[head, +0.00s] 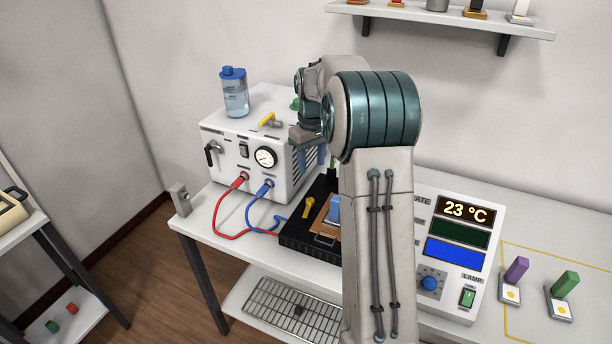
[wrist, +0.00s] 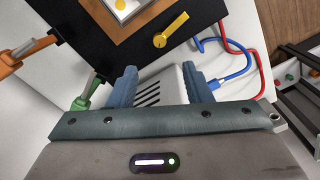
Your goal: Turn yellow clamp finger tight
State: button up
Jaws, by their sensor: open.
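The yellow clamp (head: 308,208) is a small lever with a round knob end on the black base block (head: 300,244), left of a copper-coloured plate. It also shows in the wrist view (wrist: 170,31), lying at a slant beyond my fingers and apart from them. My gripper (head: 312,157) is behind the block, by the right side of the white machine, partly hidden by my arm. In the wrist view my gripper (wrist: 159,80) has its two blue fingers wide apart with nothing between them.
The white machine (head: 232,155) stands behind, with a blue-capped bottle (head: 235,92) and a yellow handle (head: 269,119) on top. Red (head: 222,206) and blue (head: 254,213) hoses loop in front. A display panel (head: 450,250) and coloured blocks stand at right.

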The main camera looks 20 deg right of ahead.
aim_at(310, 200)
jog(key=f, duration=0.9)
jog(key=f+p, duration=0.1)
jog(key=f, duration=0.3)
jog(key=shift+w+f, duration=0.2)
jog(key=shift+w, duration=0.1)
grip_shut()
